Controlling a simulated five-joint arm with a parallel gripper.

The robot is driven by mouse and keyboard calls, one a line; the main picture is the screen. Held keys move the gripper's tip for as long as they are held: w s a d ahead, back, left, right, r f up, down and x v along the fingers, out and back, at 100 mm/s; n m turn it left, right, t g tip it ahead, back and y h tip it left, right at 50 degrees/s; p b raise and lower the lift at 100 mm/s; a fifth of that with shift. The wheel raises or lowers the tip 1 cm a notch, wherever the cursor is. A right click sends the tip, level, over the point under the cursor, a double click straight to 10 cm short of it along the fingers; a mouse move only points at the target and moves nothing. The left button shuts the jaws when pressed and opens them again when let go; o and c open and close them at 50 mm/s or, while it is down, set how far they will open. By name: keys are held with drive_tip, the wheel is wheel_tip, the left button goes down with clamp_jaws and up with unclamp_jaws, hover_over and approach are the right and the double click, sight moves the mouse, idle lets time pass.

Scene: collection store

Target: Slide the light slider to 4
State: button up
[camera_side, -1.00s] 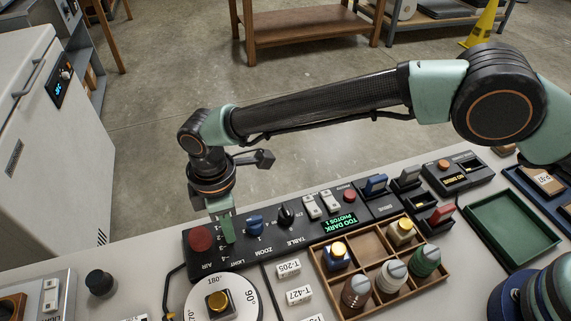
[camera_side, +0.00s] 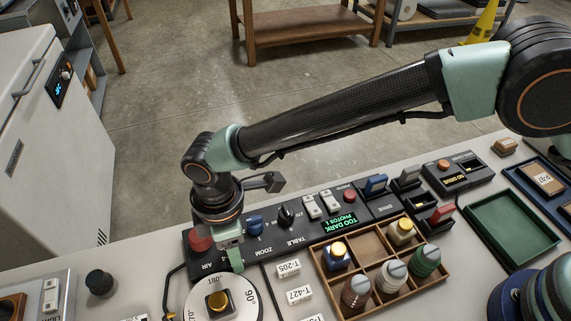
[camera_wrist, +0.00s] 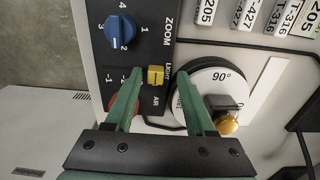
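The light slider's yellow knob (camera_wrist: 155,76) shows in the wrist view on the black control panel (camera_wrist: 140,52), beside the LIGHT label. The slider's full scale cannot be read. My gripper (camera_wrist: 160,74) has its two green fingers apart, one on each side of the knob, with visible gaps; contact is not seen. In the side view my gripper (camera_side: 237,261) is low at the panel's near edge, close to the turntable, and the slider is hidden there. The panel's display (camera_side: 340,223) reads TOO DARK, PHOTOS 1.
The red AIR button (camera_side: 200,238) is left of my gripper and the blue ZOOM knob (camera_side: 254,227) is right of it. The white turntable (camera_side: 246,303) lies just in front. A wooden compartment tray (camera_side: 318,262) with spools and labels (camera_side: 298,293) stand to the right.

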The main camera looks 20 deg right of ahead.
wheel_tip(320, 180, up, 12)
idle(0.6)
